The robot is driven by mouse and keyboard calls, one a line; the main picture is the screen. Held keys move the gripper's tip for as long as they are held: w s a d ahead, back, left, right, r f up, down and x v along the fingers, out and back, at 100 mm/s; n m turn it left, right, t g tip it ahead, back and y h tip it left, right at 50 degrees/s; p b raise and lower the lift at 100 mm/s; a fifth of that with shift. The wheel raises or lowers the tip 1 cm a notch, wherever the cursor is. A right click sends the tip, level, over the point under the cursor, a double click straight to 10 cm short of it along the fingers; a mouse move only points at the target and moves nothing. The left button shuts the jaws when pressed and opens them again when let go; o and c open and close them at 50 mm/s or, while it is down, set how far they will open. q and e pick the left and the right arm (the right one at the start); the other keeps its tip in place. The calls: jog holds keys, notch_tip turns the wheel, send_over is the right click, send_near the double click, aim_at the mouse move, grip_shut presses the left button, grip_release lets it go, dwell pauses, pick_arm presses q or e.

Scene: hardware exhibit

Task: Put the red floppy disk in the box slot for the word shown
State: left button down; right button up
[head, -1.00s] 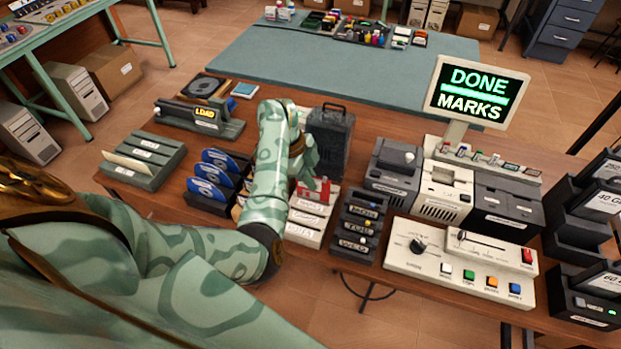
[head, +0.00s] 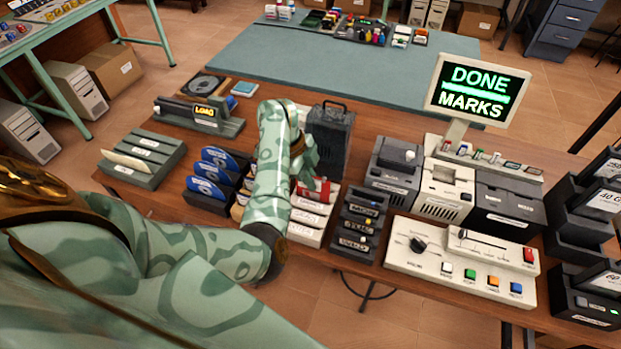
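The red floppy disk (head: 317,188) with a white label stands in the back part of the white slotted box (head: 303,237), partly hidden by my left arm. The box's front labels are too blurred to read. My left gripper (head: 309,163) is just above and behind the disk and looks apart from it. Its fingertips are too small and turned to show whether it is open or shut. The screen (head: 478,90) reads DONE above a green bar and MARKS below. My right gripper is not in view.
A dark labelled rack (head: 358,224) stands right of the box, and blue disks in a dark holder (head: 207,200) stand left. A white control panel (head: 460,270) fills the right front.

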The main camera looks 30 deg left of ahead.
aim_at(316, 199)
pick_arm(q)
jog(key=shift+f+b, duration=1.35)
jog(key=shift+f, duration=0.5)
jog(key=c, duration=1.6)
grip_release()
notch_tip(316, 199, up, 8)
jog(key=p, duration=0.7)
jog(key=shift+r, duration=0.15)
